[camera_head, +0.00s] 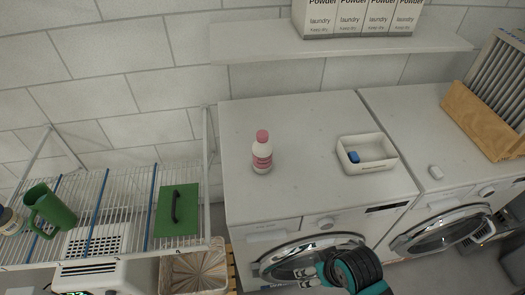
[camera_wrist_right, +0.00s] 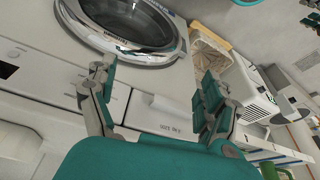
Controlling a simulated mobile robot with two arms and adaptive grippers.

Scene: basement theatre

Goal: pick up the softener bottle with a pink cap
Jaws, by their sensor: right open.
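The softener bottle (camera_head: 262,153) is white with a pink cap and a pink label. It stands upright on top of the left washing machine (camera_head: 300,120), towards its left side. My right gripper (camera_head: 308,277) is low in the head view, in front of the left machine's round door and below the bottle, well apart from it. In the right wrist view its two fingers (camera_wrist_right: 158,98) are spread with nothing between them, facing the machine front. The bottle cannot be made out in the wrist view. My left gripper is not in view.
A white tray (camera_head: 345,164) with a blue item stands right of the bottle. A shelf (camera_head: 240,50) with powder boxes (camera_head: 355,18) hangs above. A wire rack (camera_head: 110,185) with a green pitcher (camera_head: 50,210) is at left. The machine top around the bottle is clear.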

